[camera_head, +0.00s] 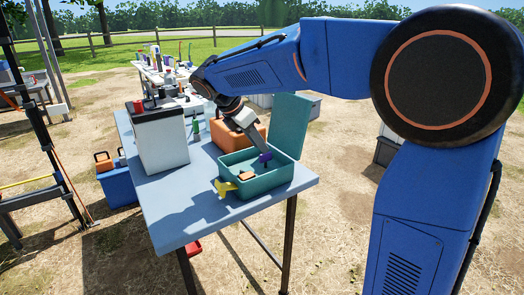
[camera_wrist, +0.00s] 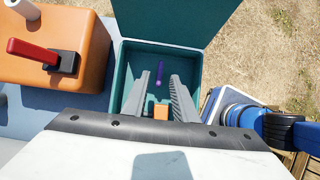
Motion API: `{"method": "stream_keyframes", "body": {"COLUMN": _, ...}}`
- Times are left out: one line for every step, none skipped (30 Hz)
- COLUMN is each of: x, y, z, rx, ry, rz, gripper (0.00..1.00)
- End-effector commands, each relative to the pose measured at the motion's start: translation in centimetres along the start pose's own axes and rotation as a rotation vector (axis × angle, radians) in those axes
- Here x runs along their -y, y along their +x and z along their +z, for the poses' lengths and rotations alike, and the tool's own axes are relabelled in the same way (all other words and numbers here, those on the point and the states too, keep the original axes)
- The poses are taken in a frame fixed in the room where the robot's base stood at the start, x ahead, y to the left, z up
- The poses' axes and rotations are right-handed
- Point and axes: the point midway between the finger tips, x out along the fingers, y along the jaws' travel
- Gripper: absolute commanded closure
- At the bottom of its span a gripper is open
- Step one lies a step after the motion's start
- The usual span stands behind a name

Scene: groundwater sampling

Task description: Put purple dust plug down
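The purple dust plug (camera_head: 265,157) is inside the open teal box (camera_head: 262,190), just at the tip of my gripper (camera_head: 261,150). In the wrist view the plug (camera_wrist: 158,80) shows as a small purple piece with a thin stem, between and slightly beyond my fingertips (camera_wrist: 160,76). The grey fingers stand apart, with a gap on both sides of the plug. My gripper points down into the box. Whether the plug rests fully on the box floor is hard to tell.
An orange block (camera_head: 246,176) lies in the box, and a yellow piece (camera_head: 224,188) is at its front left edge. The teal lid (camera_head: 289,125) stands open behind. An orange case (camera_head: 238,133) and a white-grey cooler (camera_head: 160,140) stand on the table (camera_head: 195,205).

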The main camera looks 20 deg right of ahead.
Motion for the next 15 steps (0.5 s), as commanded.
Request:
{"method": "stream_keyframes", "body": {"x": -0.1, "y": -1.1, "z": -0.1, "rx": 0.000, "ry": 0.000, "rz": 0.004, "gripper": 0.74}}
{"method": "stream_keyframes", "body": {"x": -0.1, "y": -1.7, "z": -0.1, "rx": 0.000, "ry": -0.001, "rz": 0.004, "gripper": 0.74}}
{"method": "stream_keyframes", "body": {"x": -0.1, "y": -2.5, "z": -0.1, "rx": -0.001, "ry": -0.001, "rz": 0.004, "gripper": 0.74}}
{"method": "stream_keyframes", "body": {"x": -0.1, "y": -3.1, "z": -0.1, "rx": -0.001, "ry": -0.001, "rz": 0.003, "gripper": 0.74}}
{"method": "stream_keyframes", "body": {"x": -0.1, "y": -3.7, "z": 0.0, "rx": 0.000, "ry": 0.000, "rz": 0.002, "gripper": 0.74}}
{"method": "stream_keyframes", "body": {"x": -0.1, "y": -4.4, "z": 0.0, "rx": 0.000, "ry": 0.000, "rz": 0.004, "gripper": 0.74}}
{"method": "stream_keyframes", "body": {"x": -0.1, "y": -4.9, "z": -0.1, "rx": 0.000, "ry": -0.001, "rz": 0.003, "gripper": 0.74}}
{"method": "stream_keyframes", "body": {"x": -0.1, "y": -5.4, "z": -0.1, "rx": 0.000, "ry": -0.001, "rz": 0.003, "gripper": 0.74}}
{"method": "stream_keyframes", "body": {"x": -0.1, "y": -6.0, "z": 0.0, "rx": 0.000, "ry": 0.000, "rz": 0.003, "gripper": 0.74}}
{"method": "stream_keyframes", "body": {"x": -0.1, "y": -6.4, "z": 0.0, "rx": 0.000, "ry": 0.000, "rz": 0.002, "gripper": 0.74}}
{"method": "stream_keyframes", "body": {"x": -0.1, "y": -6.8, "z": 0.0, "rx": 0.000, "ry": 0.000, "rz": 0.001, "gripper": 0.74}}
{"method": "stream_keyframes", "body": {"x": -0.1, "y": -7.3, "z": 0.0, "rx": 0.000, "ry": 0.000, "rz": 0.002, "gripper": 0.74}}
{"method": "stream_keyframes", "body": {"x": -0.1, "y": -7.6, "z": 0.0, "rx": 0.000, "ry": 0.000, "rz": 0.002, "gripper": 0.74}}
{"method": "stream_keyframes", "body": {"x": -0.1, "y": -7.8, "z": 0.0, "rx": 0.000, "ry": 0.000, "rz": 0.001, "gripper": 0.74}}
{"method": "stream_keyframes", "body": {"x": 0.0, "y": -8.1, "z": 0.0, "rx": 0.001, "ry": 0.000, "rz": 0.001, "gripper": 0.74}}
